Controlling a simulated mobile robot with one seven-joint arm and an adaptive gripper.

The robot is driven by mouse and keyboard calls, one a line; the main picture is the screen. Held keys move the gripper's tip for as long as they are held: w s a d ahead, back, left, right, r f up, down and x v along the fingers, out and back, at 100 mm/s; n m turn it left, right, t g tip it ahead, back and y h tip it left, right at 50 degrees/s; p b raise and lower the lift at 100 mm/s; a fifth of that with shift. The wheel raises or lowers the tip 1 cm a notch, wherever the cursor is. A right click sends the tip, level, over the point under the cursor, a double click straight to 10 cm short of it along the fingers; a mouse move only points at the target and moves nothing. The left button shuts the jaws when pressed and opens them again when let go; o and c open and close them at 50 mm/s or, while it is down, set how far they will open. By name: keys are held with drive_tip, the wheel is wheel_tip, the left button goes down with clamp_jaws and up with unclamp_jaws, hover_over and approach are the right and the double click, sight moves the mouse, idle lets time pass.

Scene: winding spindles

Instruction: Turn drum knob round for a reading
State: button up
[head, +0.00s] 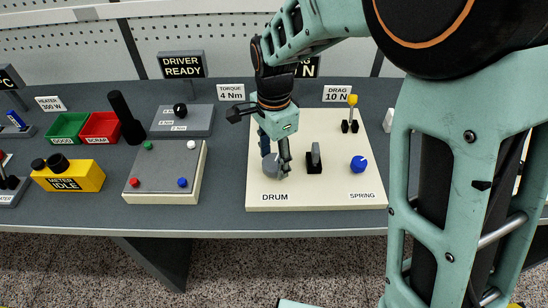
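The drum knob (269,168) is grey and stands on the cream panel (320,196), above the label DRUM. My gripper (276,156) points down over it from behind, with its fingertips at the knob. One finger shows at the knob's upper edge and a darker one along its right side. Whether they touch or grip the knob cannot be told. The gripper hides part of the knob, including any pointer mark.
Right of the drum knob stand a dark upright lever (314,158), a blue SPRING knob (358,163) and a yellow-tipped switch (351,112). A grey box with coloured buttons (165,170) lies left of the panel. My arm covers the right side.

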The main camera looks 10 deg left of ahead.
sight(274, 162)
drive_tip(key=shift+o, duration=1.1)
wheel_tip(274, 162, up, 12)
